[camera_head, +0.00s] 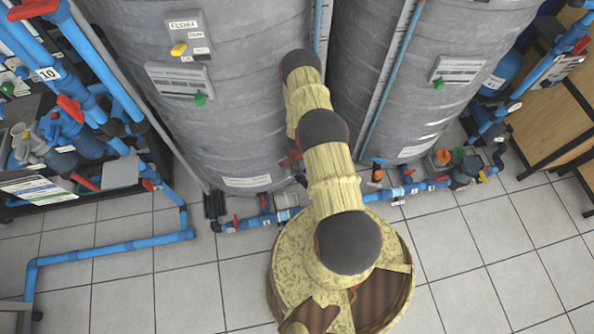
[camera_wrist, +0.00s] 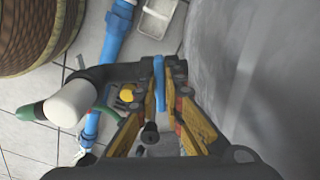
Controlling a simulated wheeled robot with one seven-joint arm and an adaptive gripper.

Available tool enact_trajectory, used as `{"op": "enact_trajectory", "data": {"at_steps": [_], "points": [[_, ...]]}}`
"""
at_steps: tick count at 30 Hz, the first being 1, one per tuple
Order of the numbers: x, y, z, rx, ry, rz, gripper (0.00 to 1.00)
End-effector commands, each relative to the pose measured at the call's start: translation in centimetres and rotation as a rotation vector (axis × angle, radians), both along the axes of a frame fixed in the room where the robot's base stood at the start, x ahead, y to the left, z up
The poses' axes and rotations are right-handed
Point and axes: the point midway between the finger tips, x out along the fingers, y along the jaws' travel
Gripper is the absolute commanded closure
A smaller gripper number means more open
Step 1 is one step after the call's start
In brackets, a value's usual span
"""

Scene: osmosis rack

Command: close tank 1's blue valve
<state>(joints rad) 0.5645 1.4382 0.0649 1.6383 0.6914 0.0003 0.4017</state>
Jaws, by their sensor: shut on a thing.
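In the wrist view, my gripper (camera_wrist: 162,70) is shut on the blue valve handle (camera_wrist: 159,80), a narrow blue piece lying between its two fingertips. The valve's body is mostly hidden by the fingers and the dark fitting beside them. The grey tank wall (camera_wrist: 250,65) is close on the right of the gripper. In the head view, my arm reaches toward the left grey tank (camera_head: 240,75) and hides the gripper and the blue handle. I cannot read which tank is number 1.
A pipe fitting with a white part (camera_wrist: 75,103) and green end stands left of the gripper. Blue pipes (camera_head: 110,247) run low along the tiled floor. A second grey tank (camera_head: 390,60) stands right of my arm. The front right floor (camera_head: 500,260) is clear.

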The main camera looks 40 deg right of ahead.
Motion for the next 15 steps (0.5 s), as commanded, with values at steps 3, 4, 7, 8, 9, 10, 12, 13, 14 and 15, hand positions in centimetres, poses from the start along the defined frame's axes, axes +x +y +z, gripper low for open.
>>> {"op": "enact_trajectory", "data": {"at_steps": [3,4,7,8,9,10,12,13,14,15], "points": [[0.09,-0.13,0.04,-0.002,-0.002,-0.002,0.89],[0.09,-0.14,0.04,-0.002,-0.002,-0.002,0.88],[0.07,-0.11,0.03,-0.002,-0.002,-0.002,0.82],[0.06,-0.10,0.03,-0.001,-0.001,-0.001,0.80],[0.05,-0.08,0.03,-0.001,-0.001,-0.001,0.78],[0.04,-0.07,0.02,-0.001,-0.001,-0.001,0.76],[0.03,-0.06,0.02,-0.001,-0.001,-0.001,0.72],[0.03,-0.05,0.01,-0.001,-0.001,-0.001,0.72],[0.03,-0.04,0.01,-0.001,-0.001,0.000,0.72],[0.03,-0.04,0.01,-0.001,-0.001,0.000,0.72]]}}
